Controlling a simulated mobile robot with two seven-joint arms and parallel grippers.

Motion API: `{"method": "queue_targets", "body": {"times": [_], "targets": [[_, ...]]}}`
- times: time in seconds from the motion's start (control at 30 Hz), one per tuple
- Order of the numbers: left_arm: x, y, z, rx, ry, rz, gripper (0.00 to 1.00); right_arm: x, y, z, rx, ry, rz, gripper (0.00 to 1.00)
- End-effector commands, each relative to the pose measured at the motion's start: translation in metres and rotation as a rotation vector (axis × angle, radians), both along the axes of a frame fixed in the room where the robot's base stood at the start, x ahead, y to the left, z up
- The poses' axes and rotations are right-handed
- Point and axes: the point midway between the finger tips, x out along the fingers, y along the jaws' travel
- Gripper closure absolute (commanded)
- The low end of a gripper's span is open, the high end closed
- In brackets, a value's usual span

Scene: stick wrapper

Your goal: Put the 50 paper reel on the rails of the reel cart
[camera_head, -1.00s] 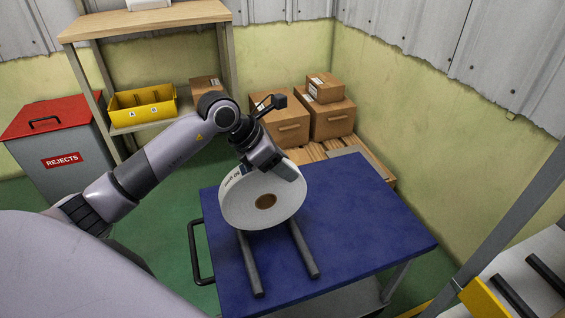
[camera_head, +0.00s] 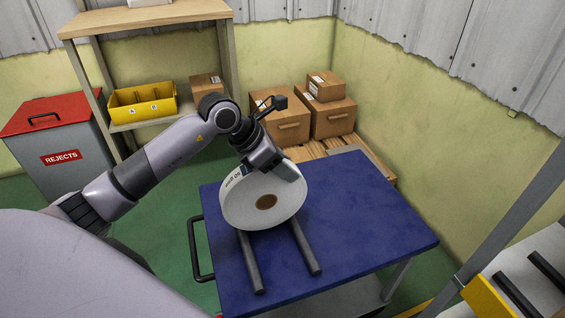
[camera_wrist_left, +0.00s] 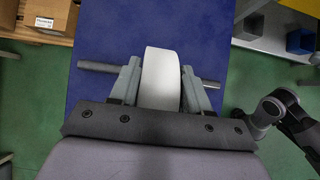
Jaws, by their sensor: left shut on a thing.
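The white paper reel (camera_head: 242,204) with a brown core stands on edge over the two dark rails (camera_head: 249,262) of the blue-topped reel cart (camera_head: 370,220). It appears to rest on the rails, but the contact underneath is hidden. My left gripper (camera_head: 272,165) is at the reel's upper edge. In the left wrist view the gripper's fingers (camera_wrist_left: 161,85) are shut on both sides of the reel (camera_wrist_left: 161,70), with a rail (camera_wrist_left: 205,84) showing beyond on both sides. The number on the reel is too small to read.
A red-lidded rejects bin (camera_head: 62,145) and a shelf with a yellow bin (camera_head: 143,104) stand at the left. Cardboard boxes (camera_head: 332,117) sit on a pallet behind the cart. The right part of the cart top is clear. A frame with yellow parts (camera_head: 487,300) is at lower right.

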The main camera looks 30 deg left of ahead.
Motion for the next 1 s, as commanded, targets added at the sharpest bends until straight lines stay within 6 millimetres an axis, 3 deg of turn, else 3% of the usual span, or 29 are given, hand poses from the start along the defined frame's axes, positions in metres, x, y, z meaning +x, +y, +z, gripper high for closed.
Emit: {"method": "queue_targets", "body": {"times": [0.03,0.5,0.53,0.6,1.0], "targets": [[0.001,0.000,-0.002,-0.002,-0.007,0.001,1.00,-0.001,0.001,-0.012,0.002,0.010,0.001,1.00],[0.001,0.000,-0.013,-0.001,-0.006,0.001,1.00,-0.001,0.003,-0.020,0.006,0.009,0.001,1.00],[0.001,0.000,-0.012,-0.001,-0.006,0.000,0.47,0.000,0.003,-0.020,0.006,0.009,0.001,1.00],[0.001,0.000,-0.012,-0.001,-0.006,0.001,0.24,0.000,0.003,-0.019,0.007,0.009,0.000,1.00],[-0.001,0.000,-0.017,0.002,0.004,0.000,0.24,0.001,0.006,-0.014,0.012,-0.003,0.008,1.00]]}}
